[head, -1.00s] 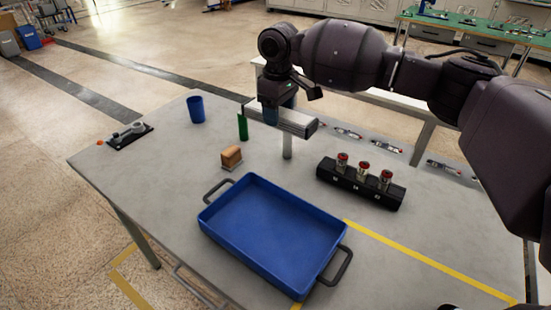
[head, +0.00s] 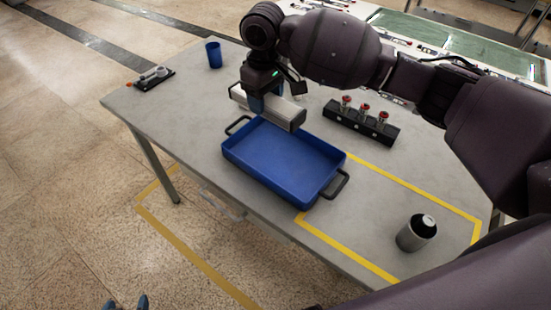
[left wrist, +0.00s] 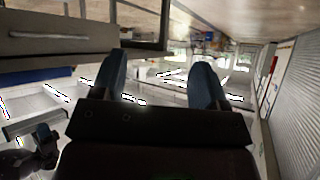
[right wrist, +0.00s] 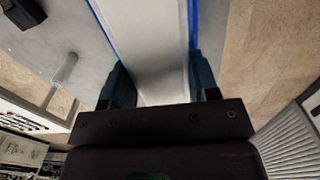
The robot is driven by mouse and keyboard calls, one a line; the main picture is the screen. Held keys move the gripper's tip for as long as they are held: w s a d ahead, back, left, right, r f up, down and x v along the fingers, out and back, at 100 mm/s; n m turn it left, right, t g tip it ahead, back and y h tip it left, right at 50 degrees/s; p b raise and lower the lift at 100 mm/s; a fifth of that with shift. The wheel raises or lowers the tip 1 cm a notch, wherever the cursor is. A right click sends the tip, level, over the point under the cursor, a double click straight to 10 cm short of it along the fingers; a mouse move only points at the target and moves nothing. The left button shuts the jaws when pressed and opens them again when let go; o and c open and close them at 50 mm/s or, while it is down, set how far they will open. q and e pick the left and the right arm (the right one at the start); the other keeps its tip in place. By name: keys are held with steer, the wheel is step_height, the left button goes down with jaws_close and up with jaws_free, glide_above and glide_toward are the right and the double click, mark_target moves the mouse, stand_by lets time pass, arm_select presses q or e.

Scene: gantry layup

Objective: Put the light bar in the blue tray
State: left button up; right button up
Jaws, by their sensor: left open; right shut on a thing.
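The light bar (head: 285,115) is a long grey block held in my right gripper (head: 257,108). In the right wrist view the light bar (right wrist: 155,55) runs between the two fingers of my right gripper (right wrist: 160,88). The bar is over or just behind the far left edge of the blue tray (head: 262,182); the exact gap cannot be told. The tray lies on the table, its visible floor empty, with a black handle at each end. My left gripper (head: 126,303) shows only its fingertips at the bottom edge, away from the table. In the left wrist view the left gripper (left wrist: 163,75) is open and empty.
A black holder (head: 360,125) with red-topped parts stands right of the tray. A silver can (head: 417,233) stands near the front right. A blue cup (head: 213,54) and a small dark tray (head: 150,79) are at the back left.

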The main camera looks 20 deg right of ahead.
steer(key=b, duration=0.2)
glide_above(268, 161)
step_height(268, 161, down, 13)
step_height(268, 161, down, 6)
steer(key=shift+r+b, duration=0.25)
steer(key=shift+b, duration=0.3)
steer(key=shift+f, duration=0.3)
steer(key=o, duration=1.1)
steer(key=shift+f, duration=0.1)
